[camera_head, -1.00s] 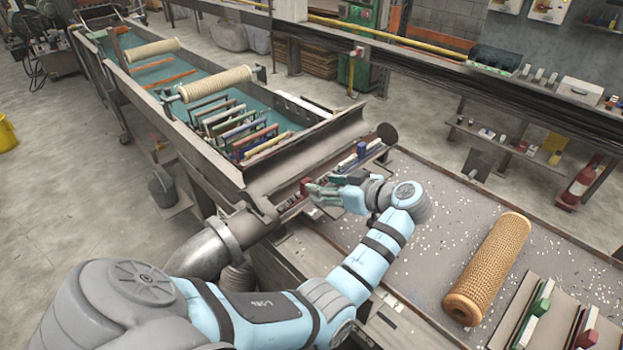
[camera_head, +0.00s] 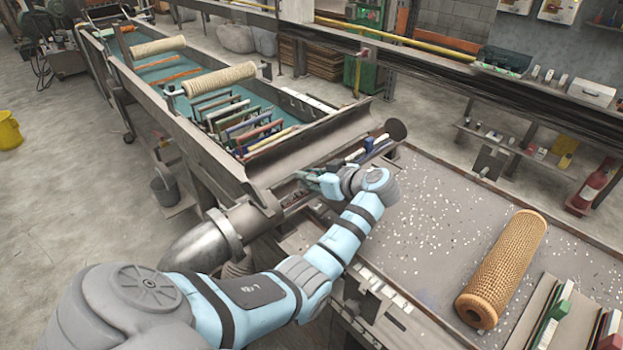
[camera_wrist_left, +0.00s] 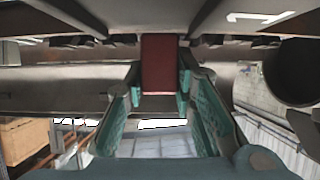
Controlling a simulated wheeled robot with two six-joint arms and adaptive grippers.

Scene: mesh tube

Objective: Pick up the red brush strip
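The red brush strip (camera_wrist_left: 158,62) shows in the left wrist view as a dark red block, upright between my left gripper's fingertips. My left gripper (camera_wrist_left: 159,88) has teal pads on either side of the red block, close to its sides. The fingers look spread, and I see no clear contact. In the head view my left gripper (camera_head: 312,184) is over the narrow metal rail beside the trough. There the red strip is mostly hidden by the gripper and rail. My right gripper is not in view.
A blue-lined trough (camera_head: 200,145) with several coloured strips lies behind the rail. A tan mesh tube (camera_head: 505,268) lies on the grey bench (camera_head: 430,245) to the right. More strips (camera_head: 550,318) stand at the bottom right. A dark round disc (camera_head: 396,129) ends the rail.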

